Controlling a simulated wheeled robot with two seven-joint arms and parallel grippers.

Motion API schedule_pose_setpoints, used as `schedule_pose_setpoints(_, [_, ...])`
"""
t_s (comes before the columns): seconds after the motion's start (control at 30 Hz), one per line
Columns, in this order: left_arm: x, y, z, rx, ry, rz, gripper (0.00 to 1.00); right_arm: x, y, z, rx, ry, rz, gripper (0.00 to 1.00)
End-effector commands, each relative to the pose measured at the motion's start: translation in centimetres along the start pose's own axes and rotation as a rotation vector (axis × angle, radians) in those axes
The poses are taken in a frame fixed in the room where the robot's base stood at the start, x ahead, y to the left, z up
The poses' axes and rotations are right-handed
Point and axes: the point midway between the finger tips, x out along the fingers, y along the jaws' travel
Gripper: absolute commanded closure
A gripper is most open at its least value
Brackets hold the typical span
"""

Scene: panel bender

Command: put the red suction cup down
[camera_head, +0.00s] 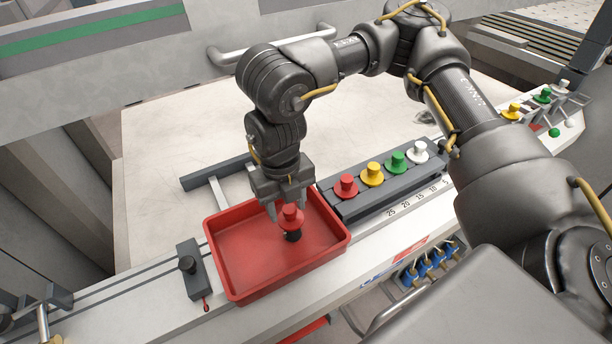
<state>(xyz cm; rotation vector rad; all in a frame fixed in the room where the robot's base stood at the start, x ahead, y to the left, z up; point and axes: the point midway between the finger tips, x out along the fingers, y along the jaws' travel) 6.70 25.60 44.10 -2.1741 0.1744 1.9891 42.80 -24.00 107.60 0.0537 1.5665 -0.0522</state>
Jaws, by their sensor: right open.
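The red suction cup (291,217) is in the red tray (232,283), toward its far right part. It looks upright, with a dark lower part at the tray floor. My right gripper (289,209) is above it, pointing down, with its fingers open on either side of the cup's top. I cannot tell whether the fingers touch it. My left gripper is not in view.
A dark rack (341,205) right of the tray holds another red cup (346,185), a yellow cup (372,174), a green cup (396,163) and a white cup (419,152). A dark clamp block (190,266) stands left of the tray. The tray's front and left are clear.

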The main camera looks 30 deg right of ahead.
Motion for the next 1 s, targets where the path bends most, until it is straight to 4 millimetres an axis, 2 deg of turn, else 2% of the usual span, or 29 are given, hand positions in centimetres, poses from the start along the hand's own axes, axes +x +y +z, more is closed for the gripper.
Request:
schedule_pose_setpoints(0.3, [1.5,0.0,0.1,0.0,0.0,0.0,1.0,-6.5,0.2,-0.1,0.009,-0.005,0.006,0.53])
schedule_pose_setpoints(0.5, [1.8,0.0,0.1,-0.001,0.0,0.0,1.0,-9.4,0.3,-0.3,0.008,-0.001,0.007,0.53])
schedule_pose_setpoints(0.7, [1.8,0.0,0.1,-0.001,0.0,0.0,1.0,-10.3,0.3,-0.3,0.004,0.003,0.007,0.53])
schedule_pose_setpoints(1.0, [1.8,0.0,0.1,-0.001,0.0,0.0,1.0,-10.2,0.2,-0.1,-0.004,0.004,0.006,0.53])
